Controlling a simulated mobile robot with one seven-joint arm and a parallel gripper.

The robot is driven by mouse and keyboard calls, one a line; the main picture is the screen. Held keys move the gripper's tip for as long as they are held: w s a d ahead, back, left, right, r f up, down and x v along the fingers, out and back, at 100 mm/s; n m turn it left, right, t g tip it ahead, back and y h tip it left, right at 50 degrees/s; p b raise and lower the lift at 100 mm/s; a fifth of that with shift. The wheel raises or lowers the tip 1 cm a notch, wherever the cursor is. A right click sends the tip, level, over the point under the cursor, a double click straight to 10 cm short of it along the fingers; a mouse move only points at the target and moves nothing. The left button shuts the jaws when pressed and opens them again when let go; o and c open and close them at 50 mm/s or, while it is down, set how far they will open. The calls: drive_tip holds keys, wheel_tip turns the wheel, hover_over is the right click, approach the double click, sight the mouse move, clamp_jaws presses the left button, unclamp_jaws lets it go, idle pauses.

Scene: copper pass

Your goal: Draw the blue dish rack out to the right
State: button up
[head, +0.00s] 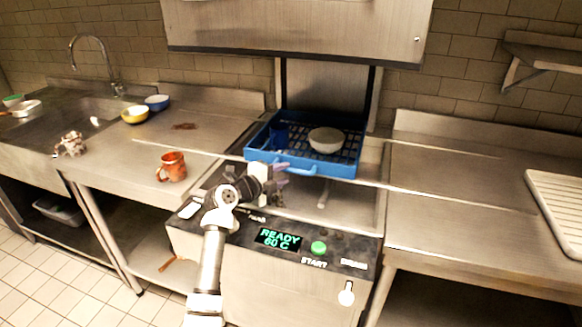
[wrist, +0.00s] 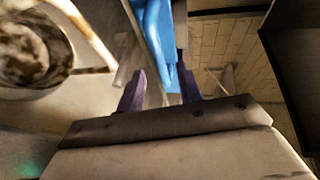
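The blue dish rack (head: 340,168) sits under the raised hood of the dishwasher in the head view. It holds a white bowl (head: 327,139) and a dark blue cup (head: 279,134). A light blue handle (head: 297,169) sticks out from its front wall. My gripper (head: 279,181) is at the front left of the rack, close to this handle. In the wrist view, the purple fingers of my gripper (wrist: 160,90) are apart. A blue part of the rack (wrist: 153,35) reaches down between them, nearer the right finger. I cannot tell whether they touch.
The right counter (head: 450,180) is clear up to a white ribbed tray (head: 560,205) at its far right. An orange mug (head: 171,167), a mottled mug (head: 70,144) and yellow (head: 135,115) and blue (head: 157,102) bowls stand left. The machine's panel (head: 280,238) reads "READY 60 C".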

sight(290, 171)
drive_tip(key=x, duration=0.5)
drive_tip(key=shift+p, duration=0.35)
clamp_jaws()
